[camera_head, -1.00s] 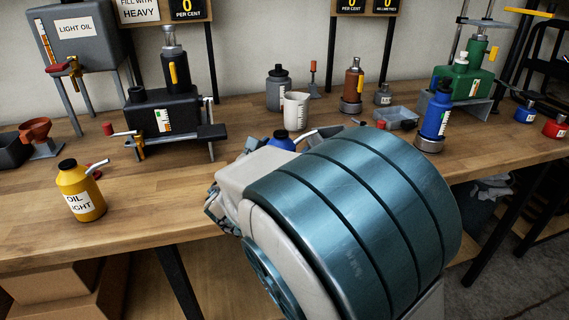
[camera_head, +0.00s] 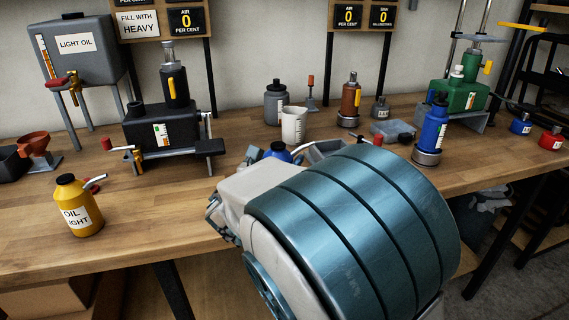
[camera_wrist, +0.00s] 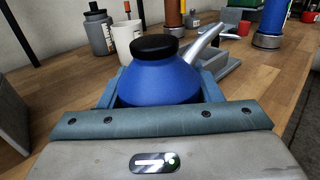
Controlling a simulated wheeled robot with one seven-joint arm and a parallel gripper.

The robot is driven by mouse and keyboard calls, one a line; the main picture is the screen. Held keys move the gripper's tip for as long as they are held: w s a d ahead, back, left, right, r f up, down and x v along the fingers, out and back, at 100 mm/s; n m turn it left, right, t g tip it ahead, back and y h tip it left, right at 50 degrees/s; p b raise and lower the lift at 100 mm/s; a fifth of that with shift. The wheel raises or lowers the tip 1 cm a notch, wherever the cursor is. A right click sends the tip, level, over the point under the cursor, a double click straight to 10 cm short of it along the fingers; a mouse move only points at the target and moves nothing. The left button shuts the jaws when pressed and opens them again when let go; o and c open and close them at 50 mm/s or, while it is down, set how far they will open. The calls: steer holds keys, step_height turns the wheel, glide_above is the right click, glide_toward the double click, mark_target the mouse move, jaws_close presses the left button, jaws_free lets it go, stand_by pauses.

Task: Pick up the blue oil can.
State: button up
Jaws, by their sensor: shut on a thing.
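The blue oil can (camera_wrist: 160,82) has a rounded blue body, a black cap and a pale spout pointing right. It stands upright between the two fingers of my gripper (camera_wrist: 160,92) in the wrist view, with a finger against each side. My gripper is shut on it. The can's lower part is hidden behind the gripper, so I cannot tell whether it touches the bench. In the head view only a small blue part of the can (camera_head: 278,150) shows beyond my wrist.
The wooden bench (camera_head: 130,215) holds a yellow oil can (camera_head: 77,207) at left. A white mug (camera_head: 293,125) and a grey bottle (camera_head: 275,103) stand behind the blue can. A tall blue bottle (camera_head: 431,130) stands at right. A black machine (camera_head: 160,130) is at back left.

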mark_target(282, 146)
step_height(282, 146, up, 3)
steer(key=shift+d+r+p, duration=0.1)
steer(key=shift+r+p, duration=0.1)
steer(key=shift+p, duration=0.3)
steer(key=s+d+r+p, duration=0.1)
steer(key=s+d+r, duration=0.2)
steer(key=d+r, duration=0.4)
steer(key=d, duration=0.4)
steer(key=shift+s+d+f, duration=0.1)
